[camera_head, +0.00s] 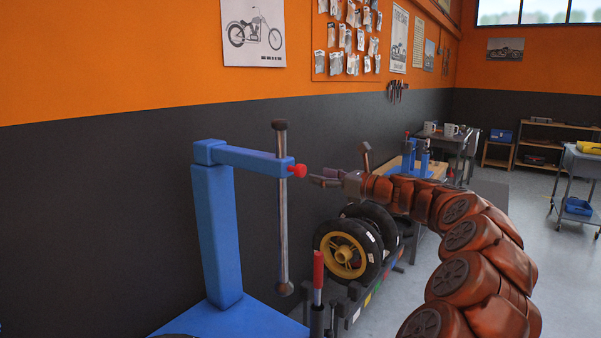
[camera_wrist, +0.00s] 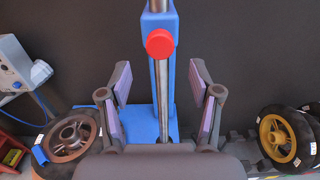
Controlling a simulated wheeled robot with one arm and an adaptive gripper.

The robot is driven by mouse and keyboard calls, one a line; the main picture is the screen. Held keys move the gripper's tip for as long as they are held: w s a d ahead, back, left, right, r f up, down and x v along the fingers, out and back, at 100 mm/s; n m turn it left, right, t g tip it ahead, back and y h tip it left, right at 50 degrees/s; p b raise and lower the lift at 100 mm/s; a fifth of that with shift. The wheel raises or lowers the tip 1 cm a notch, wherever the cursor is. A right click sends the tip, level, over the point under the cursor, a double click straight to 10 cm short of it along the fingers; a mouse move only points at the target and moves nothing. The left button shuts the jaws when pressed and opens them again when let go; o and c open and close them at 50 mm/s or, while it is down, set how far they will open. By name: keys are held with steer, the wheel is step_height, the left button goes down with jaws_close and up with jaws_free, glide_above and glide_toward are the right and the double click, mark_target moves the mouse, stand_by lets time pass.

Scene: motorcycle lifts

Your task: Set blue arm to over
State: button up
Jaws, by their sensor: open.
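The blue arm (camera_head: 240,157) reaches out to the right, level, from the top of a blue column (camera_head: 217,235) on a blue base (camera_head: 240,322). A vertical grey rod (camera_head: 281,210) stands at its outer end, and a red knob (camera_head: 298,171) sticks out there. My gripper (camera_head: 316,177) is just right of the red knob, apart from it, and points at it. In the wrist view the red knob (camera_wrist: 159,43) shows ahead, above and between my open fingers (camera_wrist: 162,95). Nothing is between the fingers.
Wheels with tyres (camera_head: 345,253) stand on a rack behind and below my gripper. A red-handled lever (camera_head: 318,270) rises near the blue base. A dark wall is close behind the column. Open floor (camera_head: 555,270) lies at the right, with a trolley (camera_head: 578,175).

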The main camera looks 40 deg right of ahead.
mark_target(304, 172)
steer(key=shift+p+x, duration=0.75)
steer(key=shift+x, duration=3.05)
steer(key=shift+c, duration=0.2)
jaws_close()
